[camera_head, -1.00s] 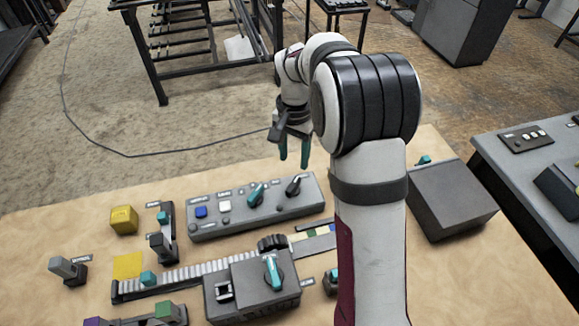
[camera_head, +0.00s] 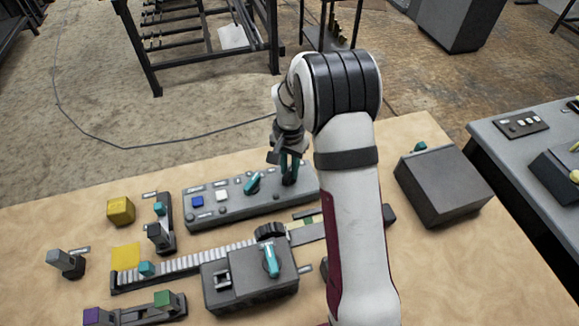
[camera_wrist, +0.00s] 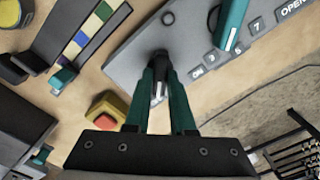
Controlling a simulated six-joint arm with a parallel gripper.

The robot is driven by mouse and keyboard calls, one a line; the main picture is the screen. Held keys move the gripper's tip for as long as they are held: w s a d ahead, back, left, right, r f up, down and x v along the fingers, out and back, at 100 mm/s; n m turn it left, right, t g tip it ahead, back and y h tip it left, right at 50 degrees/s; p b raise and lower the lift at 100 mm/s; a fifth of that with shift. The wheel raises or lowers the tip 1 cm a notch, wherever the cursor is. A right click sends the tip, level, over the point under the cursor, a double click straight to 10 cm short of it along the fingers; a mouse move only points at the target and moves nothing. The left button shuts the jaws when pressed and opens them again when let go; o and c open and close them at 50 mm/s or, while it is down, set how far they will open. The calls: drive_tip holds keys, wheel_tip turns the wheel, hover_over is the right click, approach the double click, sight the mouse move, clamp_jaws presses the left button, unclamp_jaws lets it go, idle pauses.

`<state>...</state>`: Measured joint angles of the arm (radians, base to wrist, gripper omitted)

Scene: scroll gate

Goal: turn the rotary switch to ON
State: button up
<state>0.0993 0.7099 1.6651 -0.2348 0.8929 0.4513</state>
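The grey control panel (camera_head: 235,211) lies at the back of the table and carries a blue button, a white button and a teal knob (camera_head: 254,182). The black rotary switch at its right end is mostly hidden by my gripper (camera_head: 289,172) in the head view. In the wrist view, the switch's dark handle with a pale tip (camera_wrist: 158,90) shows between the two teal fingers of my gripper (camera_wrist: 160,78). The fingers stand apart, one on each side of the handle; I cannot tell whether they touch it.
The teal knob (camera_wrist: 231,22) is close to my fingers. A grey box with a teal-handled knob (camera_head: 270,260) stands in front of the panel. A large dark box (camera_head: 445,187) is to the right. A yellow-and-red button (camera_wrist: 107,107) shows in the wrist view.

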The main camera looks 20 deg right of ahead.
clamp_jaws()
drive_tip(key=n, duration=1.4)
drive_tip(key=shift+n, duration=1.9)
drive_tip(key=o, duration=0.8)
unclamp_jaws()
drive_tip(key=shift+r, duration=0.1)
